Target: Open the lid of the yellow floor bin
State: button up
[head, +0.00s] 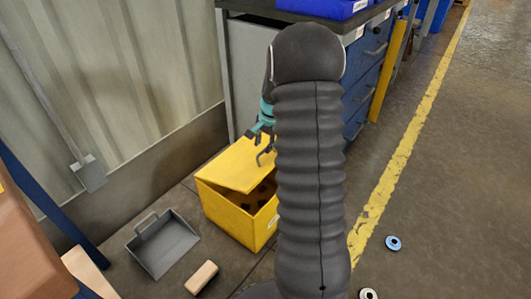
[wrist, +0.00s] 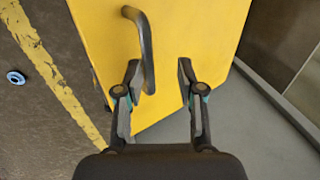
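The yellow floor bin (head: 232,215) stands on the floor left of my arm in the head view. Its lid (head: 232,165) is tilted partly open, and dark contents show through the gap at the right. The dark bar handle (head: 266,156) is on the lid. My gripper (head: 260,134) is just above the lid near the handle, partly hidden by my arm. In the wrist view the lid (wrist: 195,25) fills the middle. My gripper (wrist: 158,72) is open there, with the lower end of the handle (wrist: 145,45) between the fingertips, nearer the left one. I cannot tell whether they touch.
A grey dustpan-like tray (head: 163,245) and a tan block (head: 201,278) lie on the floor left of the bin. A workbench with blue drawers (head: 368,75) stands behind. A blue ring (head: 393,243) lies right of the yellow floor line (head: 410,130), where floor is open.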

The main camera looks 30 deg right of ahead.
jog(key=shift+s+d+f, duration=0.1)
jog(key=shift+s+f, duration=0.15)
jog(key=shift+f, duration=0.05)
dwell(0.5)
